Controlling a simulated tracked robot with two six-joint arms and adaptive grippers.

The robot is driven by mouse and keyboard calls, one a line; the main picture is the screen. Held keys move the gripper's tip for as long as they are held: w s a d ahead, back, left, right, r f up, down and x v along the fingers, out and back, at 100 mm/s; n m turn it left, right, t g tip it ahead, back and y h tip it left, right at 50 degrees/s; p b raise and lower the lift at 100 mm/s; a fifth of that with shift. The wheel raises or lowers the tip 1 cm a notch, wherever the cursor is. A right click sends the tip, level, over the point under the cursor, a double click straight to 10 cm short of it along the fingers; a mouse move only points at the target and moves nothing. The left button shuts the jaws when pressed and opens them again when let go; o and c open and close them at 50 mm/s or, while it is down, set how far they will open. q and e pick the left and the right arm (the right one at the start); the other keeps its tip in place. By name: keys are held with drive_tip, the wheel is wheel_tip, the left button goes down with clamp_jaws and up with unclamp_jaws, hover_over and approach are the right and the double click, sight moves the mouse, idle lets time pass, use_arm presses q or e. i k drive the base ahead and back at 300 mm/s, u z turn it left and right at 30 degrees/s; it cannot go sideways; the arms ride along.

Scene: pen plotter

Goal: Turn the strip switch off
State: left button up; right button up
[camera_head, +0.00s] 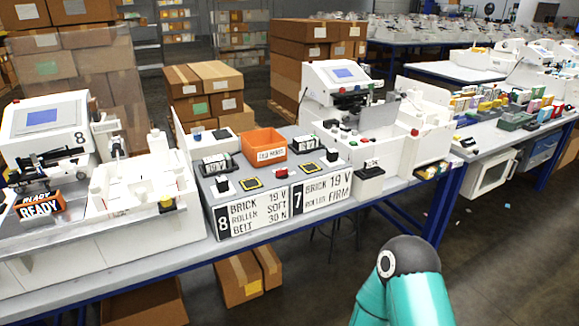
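I cannot clearly make out a power strip or its switch. The nearest candidate is a small red knob (281,172) on the grey shelf between the two plotter stations; I cannot tell if it is the strip switch or its state. Two black power bricks (216,164) with white labels stand on that shelf, the other (307,146) further right. Below the shelf's front edge, white signs read "8 brick 19 V, roller soft, belt 30 N" (250,213) and "7 brick 19 V, roller firm" (322,192). Neither gripper is in view.
An orange bin (264,144) stands at the shelf's back. White machines flank it, the left one (45,130) marked 8 beside a "READY" sign (40,207), the right one (338,88) with a blue screen. Cartons (240,278) lie under the table. My teal arm link fills the bottom right.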

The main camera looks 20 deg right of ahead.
sight(282, 172)
drive_tip(key=i, duration=0.85)
